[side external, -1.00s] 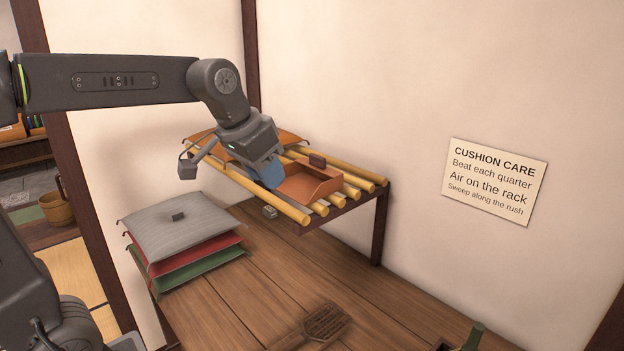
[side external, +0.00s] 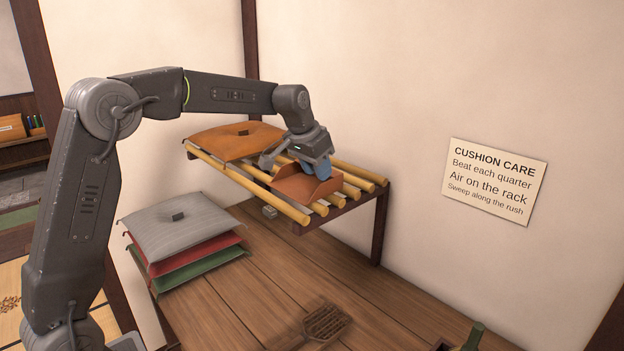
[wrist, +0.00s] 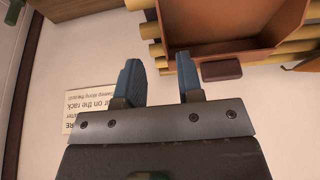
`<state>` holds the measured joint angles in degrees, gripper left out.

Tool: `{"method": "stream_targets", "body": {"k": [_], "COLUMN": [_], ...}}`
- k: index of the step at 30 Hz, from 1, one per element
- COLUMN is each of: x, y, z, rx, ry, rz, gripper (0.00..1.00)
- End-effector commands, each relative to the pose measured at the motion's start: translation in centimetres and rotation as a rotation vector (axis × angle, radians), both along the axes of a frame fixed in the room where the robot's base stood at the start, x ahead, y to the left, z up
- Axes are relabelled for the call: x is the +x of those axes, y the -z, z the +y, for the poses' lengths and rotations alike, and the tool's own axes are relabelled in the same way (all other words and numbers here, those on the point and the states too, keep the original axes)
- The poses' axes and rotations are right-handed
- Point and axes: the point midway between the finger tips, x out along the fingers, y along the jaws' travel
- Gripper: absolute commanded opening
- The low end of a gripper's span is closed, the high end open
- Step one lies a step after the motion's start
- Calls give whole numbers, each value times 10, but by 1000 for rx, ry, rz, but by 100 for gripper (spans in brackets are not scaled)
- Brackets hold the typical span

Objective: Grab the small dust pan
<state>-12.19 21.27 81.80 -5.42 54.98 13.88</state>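The small dust pan (side external: 303,187), an orange-brown open tray, rests on the bamboo rack. In the wrist view the pan (wrist: 240,50) is at the upper right, with its short dark brown handle (wrist: 221,70) pointing toward the camera. My gripper (side external: 320,166) is just behind the pan in the side view, and its body hides the handle there. In the wrist view my gripper (wrist: 158,60) has its two blue fingers apart with nothing between them. The handle lies to the right of both fingers, outside the gap.
The rack (side external: 360,172) has several yellow bamboo poles. An orange cushion (side external: 232,142) lies on its left part. Stacked cushions (side external: 178,222) and a woven beater (side external: 326,322) are on the wooden table (side external: 262,282). A sign (side external: 492,182) hangs on the wall close by.

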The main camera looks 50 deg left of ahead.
Motion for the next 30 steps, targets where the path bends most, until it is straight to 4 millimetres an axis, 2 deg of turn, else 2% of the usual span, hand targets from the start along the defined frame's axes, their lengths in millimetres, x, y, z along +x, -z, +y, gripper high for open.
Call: {"method": "stream_targets", "body": {"k": [7, 16, 25, 30], "x": [8, 27, 29, 29], "y": [17, 51, 56, 55], "z": [1, 5, 5, 5], "rx": [0, 0, 0, 0], "ry": [0, 1, 1, 0], "rz": [2, 2, 0, 0], "gripper": [34, 34, 34, 19]}}
